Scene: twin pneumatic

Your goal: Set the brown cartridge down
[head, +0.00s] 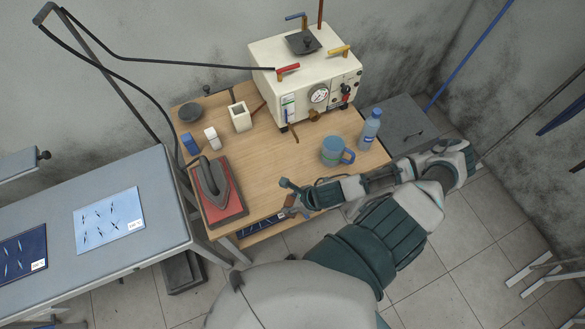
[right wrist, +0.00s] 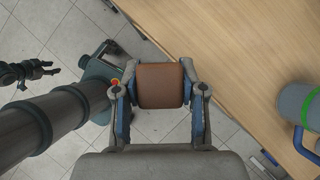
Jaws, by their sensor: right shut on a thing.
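The brown cartridge (right wrist: 160,86) is held between the two fingers of my right gripper (right wrist: 160,90) in the right wrist view. The fingers are shut on its left and right sides. In the head view the right gripper (head: 291,199) is at the front edge of the wooden table (head: 300,165), with only a little of the cartridge showing. In the right wrist view the cartridge is over the floor, just off the table edge. A dark claw-like shape at the left of that view may be my left gripper (right wrist: 35,71); it is too small to tell its state.
A blue mug (head: 335,152) and a bottle (head: 369,130) stand near the gripper. A press iron on a red pad (head: 226,214) lies at the left. A white machine (head: 300,75) with a gauge stands at the back. The table's middle is bare.

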